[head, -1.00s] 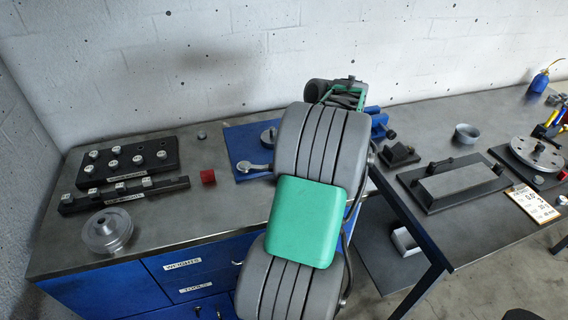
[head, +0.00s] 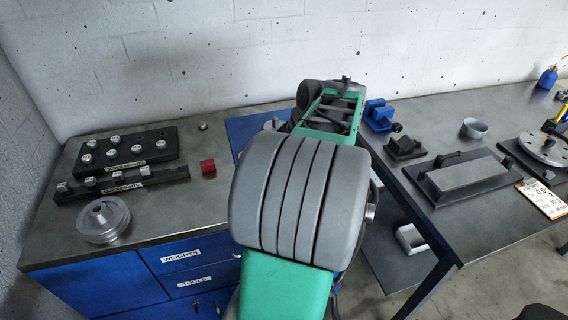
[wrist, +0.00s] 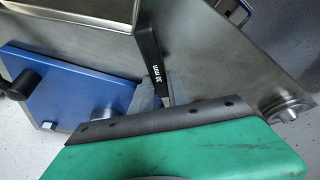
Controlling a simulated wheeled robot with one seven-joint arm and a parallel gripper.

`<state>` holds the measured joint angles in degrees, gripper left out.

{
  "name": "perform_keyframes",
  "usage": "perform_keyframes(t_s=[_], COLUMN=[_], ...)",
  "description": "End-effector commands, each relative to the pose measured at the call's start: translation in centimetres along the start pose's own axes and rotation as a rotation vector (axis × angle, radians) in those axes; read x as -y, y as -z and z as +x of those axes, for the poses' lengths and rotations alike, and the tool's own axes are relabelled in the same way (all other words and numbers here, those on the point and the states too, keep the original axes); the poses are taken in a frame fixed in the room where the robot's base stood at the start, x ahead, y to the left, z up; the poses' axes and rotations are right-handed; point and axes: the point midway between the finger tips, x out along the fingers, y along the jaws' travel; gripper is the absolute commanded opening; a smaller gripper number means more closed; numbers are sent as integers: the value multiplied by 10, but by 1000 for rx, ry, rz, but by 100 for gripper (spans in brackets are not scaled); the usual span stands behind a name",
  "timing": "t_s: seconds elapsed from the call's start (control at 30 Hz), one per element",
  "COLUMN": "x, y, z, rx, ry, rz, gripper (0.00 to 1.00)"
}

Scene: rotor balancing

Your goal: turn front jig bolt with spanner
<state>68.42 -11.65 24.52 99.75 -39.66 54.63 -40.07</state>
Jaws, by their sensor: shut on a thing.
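In the wrist view a spanner (wrist: 149,50) with a black handle and pale printed lettering slants up from the front of my gripper (wrist: 166,98). My gripper is shut on it; the fingers are mostly hidden by the dark bar and green body. The blue jig plate (wrist: 50,85) lies at the left of the wrist view, with a black knob and a short silver cylinder (wrist: 103,112). In the head view only part of the blue plate (head: 236,130) shows behind my arm.
A gap separates the benches.

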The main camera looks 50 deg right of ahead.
Motion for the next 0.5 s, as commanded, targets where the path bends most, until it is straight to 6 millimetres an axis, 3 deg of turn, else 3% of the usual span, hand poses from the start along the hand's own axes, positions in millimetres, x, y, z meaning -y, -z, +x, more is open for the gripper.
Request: perform_keyframes(t_s=[0.13,0.5], x=[11,9], y=[0,0], z=[2,-1], rx=[-1,0], ry=[-30,-26], rz=[72,67], gripper=[0,0])
